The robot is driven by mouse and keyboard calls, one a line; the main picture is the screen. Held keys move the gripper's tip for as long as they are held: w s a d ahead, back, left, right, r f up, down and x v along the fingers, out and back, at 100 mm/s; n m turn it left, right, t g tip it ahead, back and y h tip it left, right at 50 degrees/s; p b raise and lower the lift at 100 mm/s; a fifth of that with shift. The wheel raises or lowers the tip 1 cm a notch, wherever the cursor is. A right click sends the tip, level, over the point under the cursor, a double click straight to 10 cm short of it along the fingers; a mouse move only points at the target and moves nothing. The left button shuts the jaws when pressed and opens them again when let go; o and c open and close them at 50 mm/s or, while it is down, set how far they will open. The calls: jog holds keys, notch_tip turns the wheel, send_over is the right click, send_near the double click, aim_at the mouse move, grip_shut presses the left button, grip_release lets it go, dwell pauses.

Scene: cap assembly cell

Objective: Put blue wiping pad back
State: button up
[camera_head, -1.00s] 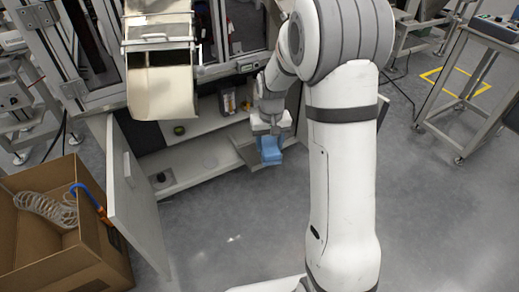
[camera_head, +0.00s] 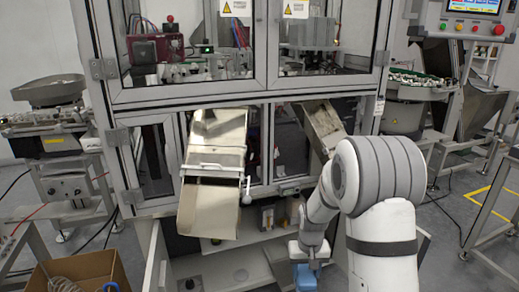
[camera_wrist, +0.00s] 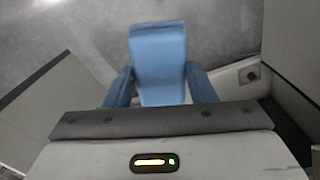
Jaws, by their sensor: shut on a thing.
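The blue wiping pad (camera_wrist: 160,55) is held between the two fingers of my gripper (camera_wrist: 161,88) in the wrist view, with its far end pointing up the picture over grey floor. In the head view the pad (camera_head: 304,279) shows at the bottom edge, partly cut off, below my gripper (camera_head: 309,256). My gripper is shut on it, in front of the open lower cabinet (camera_head: 232,262). The pad hangs clear of the shelf as far as I can see.
A metal chute (camera_head: 210,205) juts out above the cabinet. An open cabinet door (camera_head: 156,256) stands at the left, beside a cardboard box (camera_head: 85,272). Small bottles (camera_head: 267,217) stand inside the cabinet. A steel-framed table (camera_head: 490,232) is at the right.

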aim_at(306, 276)
jog(key=r+p, duration=0.1)
jog(key=p, duration=0.1)
jog(key=s+r+p, duration=0.1)
jog(key=r+p, duration=0.1)
jog(key=p, duration=0.1)
jog(key=shift+r, duration=0.3)
jog(key=p, duration=0.3)
jog(key=shift+s+r, duration=0.3)
jog(key=shift+r, duration=0.1)
jog(key=shift+f, duration=0.2)
